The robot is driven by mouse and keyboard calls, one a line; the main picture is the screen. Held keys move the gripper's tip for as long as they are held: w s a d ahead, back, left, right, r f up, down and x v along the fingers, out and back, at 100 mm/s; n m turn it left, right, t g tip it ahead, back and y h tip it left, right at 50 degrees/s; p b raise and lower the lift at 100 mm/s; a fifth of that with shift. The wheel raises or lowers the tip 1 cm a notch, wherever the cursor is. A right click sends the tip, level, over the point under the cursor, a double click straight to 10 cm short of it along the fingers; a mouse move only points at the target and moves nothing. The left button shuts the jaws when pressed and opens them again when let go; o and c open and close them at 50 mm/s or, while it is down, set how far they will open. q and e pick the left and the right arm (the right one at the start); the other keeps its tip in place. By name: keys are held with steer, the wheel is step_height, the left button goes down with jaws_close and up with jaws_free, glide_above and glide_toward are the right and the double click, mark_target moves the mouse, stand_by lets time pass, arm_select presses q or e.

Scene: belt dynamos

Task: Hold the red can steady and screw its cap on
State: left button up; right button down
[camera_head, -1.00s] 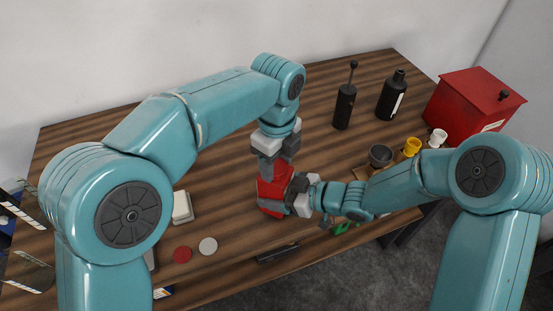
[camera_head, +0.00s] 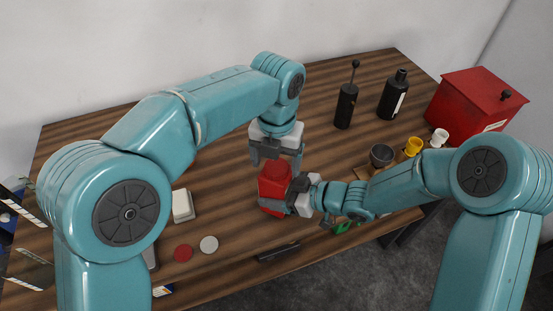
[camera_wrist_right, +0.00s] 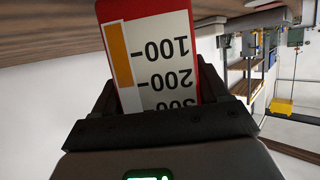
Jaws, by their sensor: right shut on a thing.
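The red can (camera_head: 272,188) stands upright on the wooden table in the head view. My right gripper (camera_head: 291,195) is shut on its side from the right. In the right wrist view the can (camera_wrist_right: 155,50) sits between the jaws, its white scale label upside down. My left gripper (camera_head: 277,156) is open just above the can's top, its fingers spread to either side. The can's top shows red, but I cannot tell the cap apart from the can or how it is seated.
A red disc (camera_head: 183,253) and a pale disc (camera_head: 209,244) lie at the table's front left, near a white block (camera_head: 183,206). Black bottles (camera_head: 394,95), a red box (camera_head: 477,105) and a holder with yellow (camera_head: 413,146) and white-topped items stand at right.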

arm_select(q)
steer(key=shift+s+r, duration=0.1)
steer(key=shift+r, duration=2.15)
steer(key=shift+c, duration=0.2)
